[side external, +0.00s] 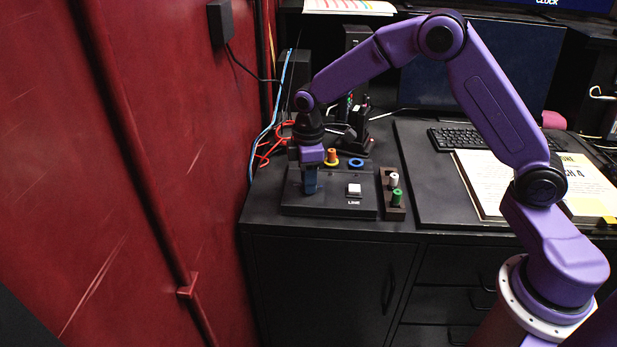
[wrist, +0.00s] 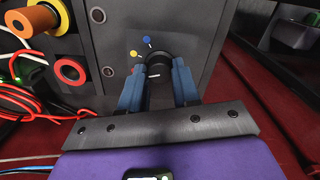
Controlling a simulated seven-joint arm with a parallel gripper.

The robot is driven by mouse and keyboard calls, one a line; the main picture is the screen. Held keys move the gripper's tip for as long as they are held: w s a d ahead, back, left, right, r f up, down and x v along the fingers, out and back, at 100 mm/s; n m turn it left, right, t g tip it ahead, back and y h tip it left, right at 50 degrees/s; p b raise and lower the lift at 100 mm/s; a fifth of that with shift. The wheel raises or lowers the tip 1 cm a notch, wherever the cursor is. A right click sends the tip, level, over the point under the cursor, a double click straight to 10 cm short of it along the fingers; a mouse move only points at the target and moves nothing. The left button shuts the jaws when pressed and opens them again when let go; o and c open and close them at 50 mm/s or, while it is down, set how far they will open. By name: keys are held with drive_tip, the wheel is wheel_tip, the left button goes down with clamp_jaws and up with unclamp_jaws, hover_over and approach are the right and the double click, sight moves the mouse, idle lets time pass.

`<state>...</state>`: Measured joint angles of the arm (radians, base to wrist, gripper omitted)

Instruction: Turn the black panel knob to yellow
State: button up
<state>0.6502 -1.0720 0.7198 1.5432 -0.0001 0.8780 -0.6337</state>
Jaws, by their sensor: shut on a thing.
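The black knob (wrist: 159,58) stands on the dark panel (wrist: 102,42) in the wrist view, between my fingertips. A yellow dot (wrist: 133,53) and a blue dot (wrist: 147,40) are marked on the panel beside it. A short white mark shows near the knob's lower edge; I cannot tell if it is the pointer. My gripper (wrist: 158,78) has its blue fingers shut on the knob's sides. In the side external view, my gripper (side external: 310,183) points down at the left part of the panel box (side external: 335,204) and hides the knob.
A white button (side external: 354,189) is on the panel's right. An orange peg (side external: 331,155) on a yellow ring and a blue ring (side external: 356,162) are behind it. A tray (side external: 395,213) with white and green pegs stands to the right. Red cables and a red wall (side external: 130,180) lie left.

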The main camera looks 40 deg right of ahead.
drive_tip(key=m, duration=0.6)
drive_tip(key=shift+m, duration=0.3)
idle(0.4)
drive_tip(key=o, duration=1.1)
drive_tip(key=shift+c, duration=0.2)
drive_tip(key=shift+r, duration=0.15)
wheel_tip(320, 180, up, 17)
drive_tip(key=shift+r, duration=0.15)
